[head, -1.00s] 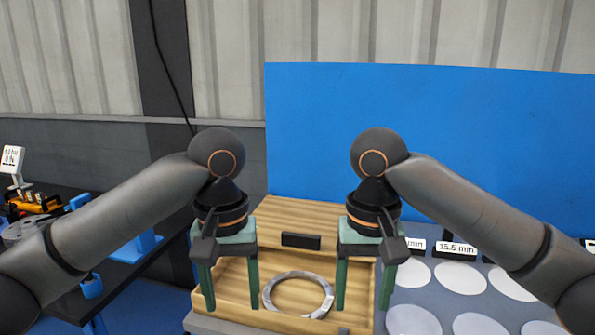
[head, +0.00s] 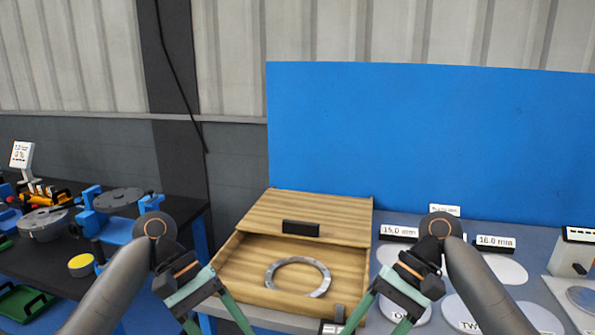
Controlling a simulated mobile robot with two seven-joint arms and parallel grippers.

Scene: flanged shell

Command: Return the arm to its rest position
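My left gripper (head: 218,322) is at the bottom of the head view, left of the wooden box (head: 228,262). Its green fingers stand apart with nothing seen between them, and their tips reach the frame's lower edge. My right gripper (head: 379,322) is at the bottom, at the box's front right corner. Its green fingers are also apart and it looks empty; its tips are near or past the edge. A grey metal ring (head: 323,281) lies flat in the box, apart from both grippers.
White discs (head: 505,269) lie on the grey table at right, with size labels (head: 495,243) behind them. A device (head: 570,252) stands far right. A blue panel (head: 430,140) rises behind. A dark bench (head: 50,262) at left holds metal fixtures and a yellow-topped part (head: 81,264).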

